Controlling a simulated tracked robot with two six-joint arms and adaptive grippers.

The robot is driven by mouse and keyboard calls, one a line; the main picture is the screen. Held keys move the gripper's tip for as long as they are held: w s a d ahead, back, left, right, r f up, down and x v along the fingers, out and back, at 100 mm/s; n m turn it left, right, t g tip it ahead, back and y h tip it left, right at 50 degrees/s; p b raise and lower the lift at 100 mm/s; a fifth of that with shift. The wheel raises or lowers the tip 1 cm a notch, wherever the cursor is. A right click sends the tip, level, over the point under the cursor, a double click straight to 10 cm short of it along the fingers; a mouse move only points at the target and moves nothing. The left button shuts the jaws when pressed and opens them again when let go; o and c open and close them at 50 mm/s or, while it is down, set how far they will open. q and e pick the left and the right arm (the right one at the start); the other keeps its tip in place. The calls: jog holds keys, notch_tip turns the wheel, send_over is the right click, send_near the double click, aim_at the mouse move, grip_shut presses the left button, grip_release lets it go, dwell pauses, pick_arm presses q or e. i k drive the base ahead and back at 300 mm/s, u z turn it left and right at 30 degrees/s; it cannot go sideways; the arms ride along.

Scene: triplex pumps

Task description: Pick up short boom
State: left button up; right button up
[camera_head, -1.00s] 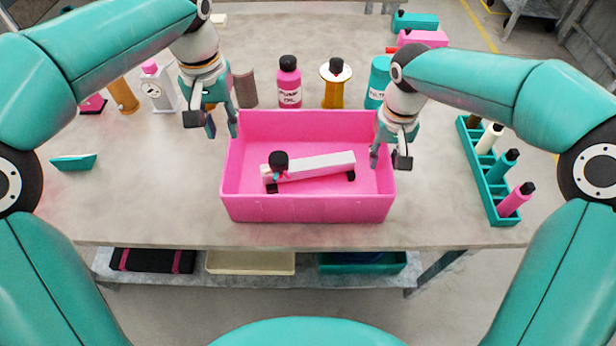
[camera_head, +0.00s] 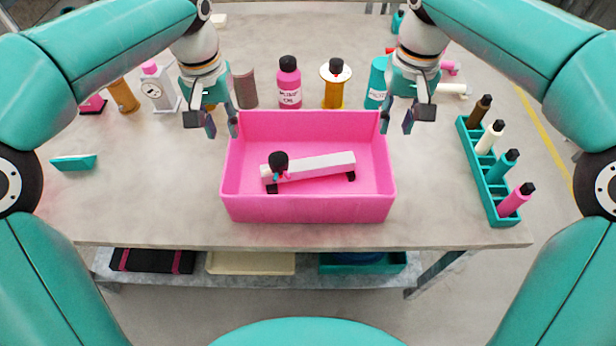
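A white bar (camera_head: 318,165) with a black knob near its left end and black feet lies at a slight tilt in an open pink bin (camera_head: 310,208). It is the only boom-like thing in the bin; I cannot tell if it is the short boom. My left gripper (camera_head: 222,124) is open and empty, its fingers pointing down by the bin's back left corner. My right gripper (camera_head: 396,122) is open and empty, fingers down by the bin's back right corner. Neither gripper touches the bar.
Behind the bin stand a pink bottle (camera_head: 289,83), an amber bottle (camera_head: 334,90) and a teal can (camera_head: 378,80). A teal rack (camera_head: 487,178) of several small bottles is at the right. A white gauge (camera_head: 158,90) is at the left. The table's front is clear.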

aim_at(345, 163)
jog(key=k, duration=1)
